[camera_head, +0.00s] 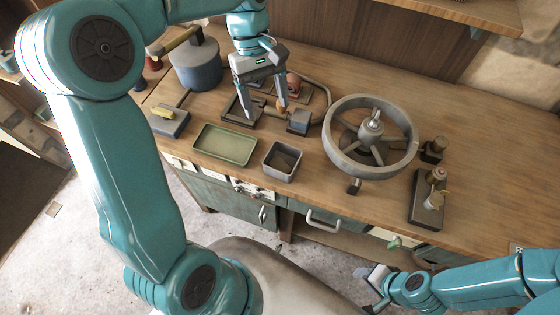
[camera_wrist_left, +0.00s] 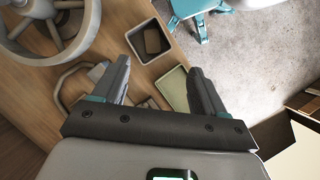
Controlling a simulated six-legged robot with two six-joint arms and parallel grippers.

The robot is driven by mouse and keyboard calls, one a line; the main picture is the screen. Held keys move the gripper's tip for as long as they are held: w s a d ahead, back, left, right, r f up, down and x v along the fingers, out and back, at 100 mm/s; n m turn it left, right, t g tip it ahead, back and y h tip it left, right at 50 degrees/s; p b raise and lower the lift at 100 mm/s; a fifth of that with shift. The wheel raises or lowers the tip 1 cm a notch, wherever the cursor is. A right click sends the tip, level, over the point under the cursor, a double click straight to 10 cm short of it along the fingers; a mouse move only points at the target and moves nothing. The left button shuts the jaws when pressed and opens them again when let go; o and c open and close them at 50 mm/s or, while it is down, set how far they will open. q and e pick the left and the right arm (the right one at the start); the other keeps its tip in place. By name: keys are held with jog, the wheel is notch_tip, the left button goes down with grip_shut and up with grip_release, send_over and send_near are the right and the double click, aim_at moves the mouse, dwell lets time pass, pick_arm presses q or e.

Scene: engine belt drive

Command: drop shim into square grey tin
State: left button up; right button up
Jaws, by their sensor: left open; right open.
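The square grey tin (camera_head: 283,161) stands near the bench's front edge; it also shows at the top of the left wrist view (camera_wrist_left: 133,42). A flat brown piece (camera_wrist_left: 153,40) lies inside it in the left wrist view; it may be the shim, but I cannot be sure. My left gripper (camera_head: 263,108) is open above the small parts behind the tin, with nothing visible between its fingers (camera_wrist_left: 160,68). My right gripper (camera_head: 374,284) is open and empty, low in front of the bench, away from the tin.
A green tray (camera_head: 225,145) lies left of the tin. A large grey flywheel (camera_head: 345,165) stands to the right. A blue-grey pot (camera_head: 196,65) is at the back left. Small blocks and a dark tray (camera_head: 237,111) lie under my left gripper. The bench's right end is largely clear.

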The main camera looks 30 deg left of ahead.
pick_arm(q)
jog(key=v, duration=0.6)
dwell(0.4)
